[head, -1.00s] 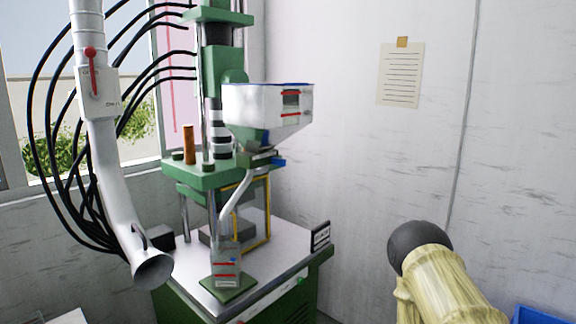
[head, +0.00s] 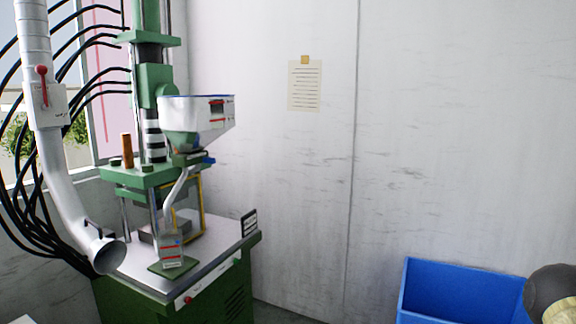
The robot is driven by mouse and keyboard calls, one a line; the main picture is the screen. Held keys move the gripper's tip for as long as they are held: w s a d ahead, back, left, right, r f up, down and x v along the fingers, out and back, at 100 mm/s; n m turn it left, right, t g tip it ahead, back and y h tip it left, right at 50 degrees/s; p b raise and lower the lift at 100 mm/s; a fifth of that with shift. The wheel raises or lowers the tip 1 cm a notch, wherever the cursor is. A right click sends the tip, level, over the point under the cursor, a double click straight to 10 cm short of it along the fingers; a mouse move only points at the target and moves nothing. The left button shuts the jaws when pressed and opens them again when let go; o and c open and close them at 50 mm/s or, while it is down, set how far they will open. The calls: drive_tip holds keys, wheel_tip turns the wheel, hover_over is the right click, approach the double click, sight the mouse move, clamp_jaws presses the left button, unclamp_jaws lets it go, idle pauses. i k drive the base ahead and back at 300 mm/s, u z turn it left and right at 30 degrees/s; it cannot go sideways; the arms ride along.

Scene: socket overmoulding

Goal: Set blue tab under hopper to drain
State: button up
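The white hopper (head: 196,122) with a blue rim and a green lower cone is mounted on the green moulding machine, left of centre in the head view. The small blue tab (head: 208,160) sticks out to the right just under the hopper. A pale tube (head: 178,192) runs down from there to a small grey container (head: 171,250) with red lines, standing on a green pad (head: 173,268). My gripper is not in view. Only part of my arm shows at the lower right edge, far from the tab.
A blue bin (head: 416,290) stands at the lower right. A white duct (head: 50,180) with a red lever (head: 42,86) hangs at the left, beside black hoses. A small dark sign (head: 249,222) stands on the machine table. The floor between machine and bin looks clear.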

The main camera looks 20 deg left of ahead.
sight(206, 160)
drive_tip(key=z, duration=0.15)
drive_tip(key=k, duration=0.35)
drive_tip(key=z, duration=0.25)
drive_tip(key=i, duration=1.45)
drive_tip(key=u, duration=1.65)
drive_tip(key=i, duration=0.8)
drive_tip(key=u, duration=0.95)
